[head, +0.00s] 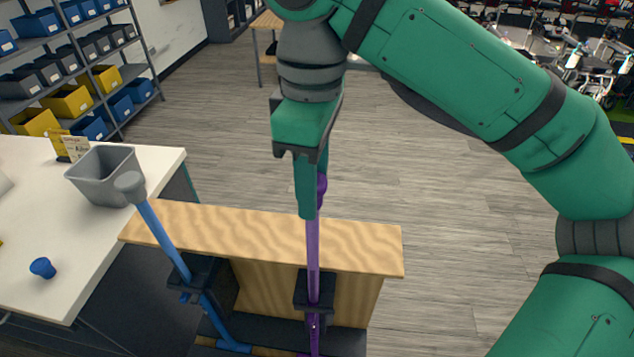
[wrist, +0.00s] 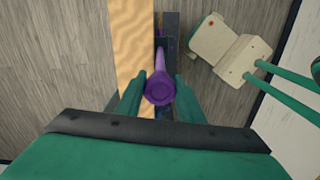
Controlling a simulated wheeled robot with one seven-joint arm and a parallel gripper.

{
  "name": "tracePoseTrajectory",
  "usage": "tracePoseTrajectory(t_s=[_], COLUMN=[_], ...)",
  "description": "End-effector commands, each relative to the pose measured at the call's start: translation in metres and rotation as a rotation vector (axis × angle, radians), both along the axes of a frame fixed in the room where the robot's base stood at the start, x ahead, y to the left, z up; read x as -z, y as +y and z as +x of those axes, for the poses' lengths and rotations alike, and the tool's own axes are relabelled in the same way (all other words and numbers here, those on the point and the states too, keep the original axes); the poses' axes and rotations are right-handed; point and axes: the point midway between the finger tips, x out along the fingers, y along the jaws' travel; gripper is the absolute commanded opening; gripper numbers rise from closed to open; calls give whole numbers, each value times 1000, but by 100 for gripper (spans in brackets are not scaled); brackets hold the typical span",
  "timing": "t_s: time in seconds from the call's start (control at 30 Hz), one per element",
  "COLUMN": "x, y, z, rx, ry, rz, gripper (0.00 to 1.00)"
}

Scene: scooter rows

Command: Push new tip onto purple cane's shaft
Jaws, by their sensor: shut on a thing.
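The purple cane (head: 313,245) stands upright in a dark clamp on the wooden rack (head: 360,255), its shaft pointing up. My gripper (head: 307,205) is directly above the shaft, pointing down. It is shut on the purple tip (head: 321,190), which is wider than the shaft. In the wrist view the tip's round end (wrist: 160,88) shows between the two fingers of my gripper (wrist: 160,95), in line with the cane. A finger hides the joint between tip and shaft, so I cannot tell how far the tip sits on it.
A blue cane (head: 160,230) with a grey tip leans in the rack at left. The white table (head: 100,245) holds a grey bin (head: 103,177) and a small blue tip (head: 42,267). Shelves (head: 75,70) with bins stand behind. The floor right of the rack is clear.

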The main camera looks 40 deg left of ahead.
Motion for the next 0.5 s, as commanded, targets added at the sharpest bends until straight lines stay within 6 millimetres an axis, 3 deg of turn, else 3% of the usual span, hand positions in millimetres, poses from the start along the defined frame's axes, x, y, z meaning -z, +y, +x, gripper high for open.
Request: tracePoseTrajectory(t_s=[0.33, 0.37, 0.4, 0.43, 0.5], x=[5, 5, 5, 5, 5], y=[-3, -3, -3, -4, -3], z=[2, 2, 2, 2, 2], rx=[8, 9, 9, 9, 9], ry=[0, 0, 0, 0, 0], rz=[0, 0, 0, 0, 0], gripper=[13, 39, 49, 56, 56])
